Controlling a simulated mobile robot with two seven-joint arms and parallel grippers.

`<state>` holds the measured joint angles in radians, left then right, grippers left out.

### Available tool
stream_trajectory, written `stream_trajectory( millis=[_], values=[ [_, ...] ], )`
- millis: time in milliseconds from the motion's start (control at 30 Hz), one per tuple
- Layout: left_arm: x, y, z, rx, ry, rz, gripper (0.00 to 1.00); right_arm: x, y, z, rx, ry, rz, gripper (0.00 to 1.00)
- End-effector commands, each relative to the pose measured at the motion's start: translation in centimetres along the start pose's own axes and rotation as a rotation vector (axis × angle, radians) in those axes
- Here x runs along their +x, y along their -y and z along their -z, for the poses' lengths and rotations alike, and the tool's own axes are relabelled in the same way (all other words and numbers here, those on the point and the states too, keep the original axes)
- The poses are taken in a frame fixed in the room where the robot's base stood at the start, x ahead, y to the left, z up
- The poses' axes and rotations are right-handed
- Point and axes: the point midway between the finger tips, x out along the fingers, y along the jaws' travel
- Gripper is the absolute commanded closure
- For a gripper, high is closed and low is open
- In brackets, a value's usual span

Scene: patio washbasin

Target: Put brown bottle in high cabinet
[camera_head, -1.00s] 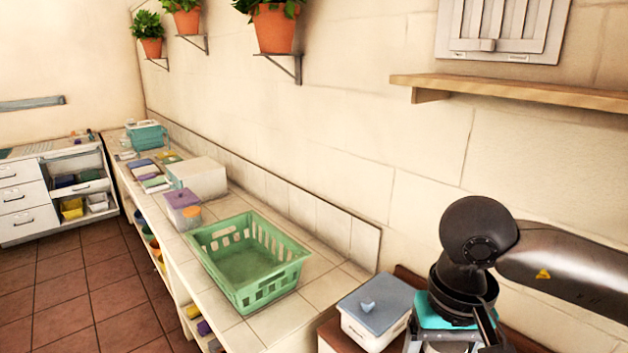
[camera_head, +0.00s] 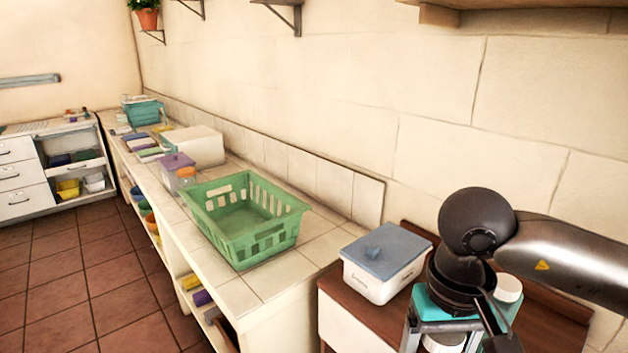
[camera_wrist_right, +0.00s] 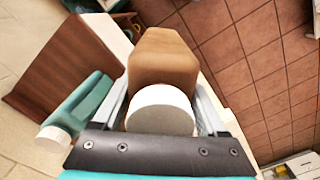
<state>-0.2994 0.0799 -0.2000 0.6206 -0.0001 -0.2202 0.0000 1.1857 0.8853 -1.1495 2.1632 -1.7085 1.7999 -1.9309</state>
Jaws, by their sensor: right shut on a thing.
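The brown bottle (camera_wrist_right: 163,60) with a white cap is between the two fingers of my right gripper (camera_wrist_right: 163,82) in the right wrist view. The gripper is shut on it, with the cap end toward the palm. In the head view my right gripper (camera_head: 460,335) is at the lower right, beside the wooden-topped cabinet, and its fingers are largely hidden. The brown body of the bottle cannot be made out there. My left gripper is not in view. No high cabinet can be identified; only the underside of a wooden shelf (camera_head: 545,4) shows at the top right.
A white box with a blue-grey lid (camera_head: 385,262) stands on the brown cabinet top (camera_head: 416,237), close to my gripper. A teal bottle (camera_wrist_right: 85,105) is beside the held bottle. A green basket (camera_head: 245,218) sits on the tiled counter (camera_head: 310,225). Tiled floor (camera_head: 85,275) is clear.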

Motion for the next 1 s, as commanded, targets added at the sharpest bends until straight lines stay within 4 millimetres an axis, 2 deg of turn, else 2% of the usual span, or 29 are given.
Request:
stream_trajectory(
  millis=[33,100,300,500,1000],
  values=[
    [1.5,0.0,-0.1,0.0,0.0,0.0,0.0,1.4,0.0,0.1,0.0,-0.004,0.001,1.0],
    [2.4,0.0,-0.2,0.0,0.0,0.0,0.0,2.3,0.0,0.1,0.0,-0.004,0.001,1.0],
    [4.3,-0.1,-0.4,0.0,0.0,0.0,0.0,4.2,0.0,0.1,0.0,-0.004,0.001,1.0],
    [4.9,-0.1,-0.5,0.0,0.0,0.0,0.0,4.8,0.0,0.1,0.0,-0.004,0.002,1.0],
    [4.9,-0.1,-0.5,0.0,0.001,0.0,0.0,4.8,0.0,0.1,0.001,-0.004,0.002,1.0]
  ],
)
